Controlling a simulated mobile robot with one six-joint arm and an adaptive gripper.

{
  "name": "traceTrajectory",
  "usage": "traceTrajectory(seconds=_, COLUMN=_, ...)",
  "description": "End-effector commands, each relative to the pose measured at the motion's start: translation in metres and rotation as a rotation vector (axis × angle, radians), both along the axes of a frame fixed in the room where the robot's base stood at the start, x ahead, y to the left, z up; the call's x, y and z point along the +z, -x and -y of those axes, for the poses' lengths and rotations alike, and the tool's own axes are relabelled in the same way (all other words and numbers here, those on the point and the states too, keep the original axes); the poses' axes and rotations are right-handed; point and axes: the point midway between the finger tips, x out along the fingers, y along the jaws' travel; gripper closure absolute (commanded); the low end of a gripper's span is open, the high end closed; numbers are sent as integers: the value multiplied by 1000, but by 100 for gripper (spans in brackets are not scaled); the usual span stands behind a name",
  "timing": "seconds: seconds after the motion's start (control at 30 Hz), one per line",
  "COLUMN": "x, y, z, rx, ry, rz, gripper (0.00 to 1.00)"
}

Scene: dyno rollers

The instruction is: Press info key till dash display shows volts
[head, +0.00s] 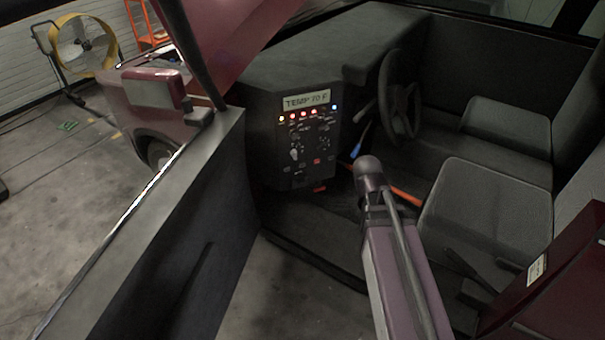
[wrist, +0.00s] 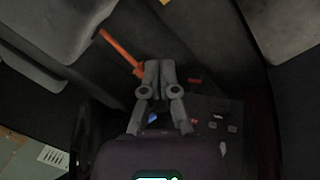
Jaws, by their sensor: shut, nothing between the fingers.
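The dash panel (head: 308,150) stands in the car's open doorway in the head view. Its display (head: 307,101) seems to read TEMP with about 70 F, in small blurred characters. Below it are a row of coloured lights, knobs and small keys; I cannot tell which is the info key. In the wrist view my gripper (wrist: 159,64) has its two grey fingers together with nothing between them. Part of the panel (wrist: 222,135) shows dark beyond the fingers at the right, apart from the fingertips in the picture. The head view does not clearly show my fingers.
The steering wheel (head: 402,98) and grey seats (head: 482,205) are at the right. The open door (head: 165,235) is at the left. An orange bar (head: 405,196) and a blue item (head: 356,152) lie near the footwell. A yellow fan (head: 82,45) stands far left.

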Motion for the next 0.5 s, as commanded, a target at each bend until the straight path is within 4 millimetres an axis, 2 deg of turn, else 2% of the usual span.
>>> traceTrajectory(seconds=0.03, x=-13, y=-8, z=-2, rx=28, ry=25, rz=13, gripper=100)
traceTrajectory(seconds=0.5, x=-53, y=-65, z=-18, rx=286, ry=275, rz=123, gripper=100)
